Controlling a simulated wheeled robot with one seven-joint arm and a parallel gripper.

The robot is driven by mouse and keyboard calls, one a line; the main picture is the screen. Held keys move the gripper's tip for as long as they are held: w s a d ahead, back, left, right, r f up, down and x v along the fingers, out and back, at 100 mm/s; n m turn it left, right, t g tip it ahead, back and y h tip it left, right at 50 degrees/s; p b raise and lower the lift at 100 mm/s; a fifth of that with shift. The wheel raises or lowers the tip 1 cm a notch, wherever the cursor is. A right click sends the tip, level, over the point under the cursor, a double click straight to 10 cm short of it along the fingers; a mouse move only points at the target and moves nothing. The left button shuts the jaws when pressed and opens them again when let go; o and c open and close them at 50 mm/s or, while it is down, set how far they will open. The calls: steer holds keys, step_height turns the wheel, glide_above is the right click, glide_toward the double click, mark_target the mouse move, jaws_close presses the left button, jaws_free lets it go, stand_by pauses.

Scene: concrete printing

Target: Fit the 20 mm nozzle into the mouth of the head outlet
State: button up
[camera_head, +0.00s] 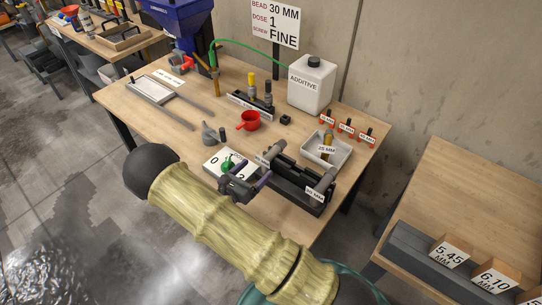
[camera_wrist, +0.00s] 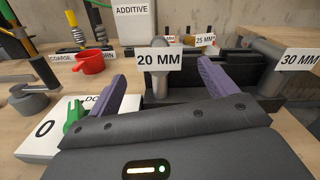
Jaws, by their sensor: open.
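The 20 mm nozzle (camera_wrist: 160,86) is grey and stands upright at the left end of a black rack (camera_wrist: 194,90), its white label facing me in the wrist view. In the head view its label (camera_head: 264,159) is partly hidden by my gripper. My gripper (camera_head: 252,173) is open and empty, just in front of the nozzle. In the wrist view its purple fingers (camera_wrist: 162,82) lie on either side of the nozzle, apart from it. A blue hopper (camera_head: 180,18) stands at the table's far left; I cannot clearly make out the head outlet's mouth.
The 30 mm nozzle (camera_head: 319,186) sits at the rack's right end. A tray (camera_head: 343,157) holds the 25 mm nozzle (camera_head: 326,149). A dose board (camera_head: 212,160) with a green knob is left of my gripper. A red cup (camera_head: 250,122) and white additive jug (camera_head: 312,84) stand behind.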

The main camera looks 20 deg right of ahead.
mark_target(262, 163)
steer(key=x, duration=0.2)
steer(key=p+x, duration=0.1)
steer(key=x, duration=0.2)
steer(key=shift+w+f, duration=0.15)
steer(key=shift+f, duration=0.05)
steer(key=shift+d, duration=0.1)
steer(key=shift+c, duration=0.4)
steer(key=c, duration=1.1)
steer(key=shift+r, duration=0.1)
step_height(262, 163, up, 10)
steer(key=shift+f, duration=0.1)
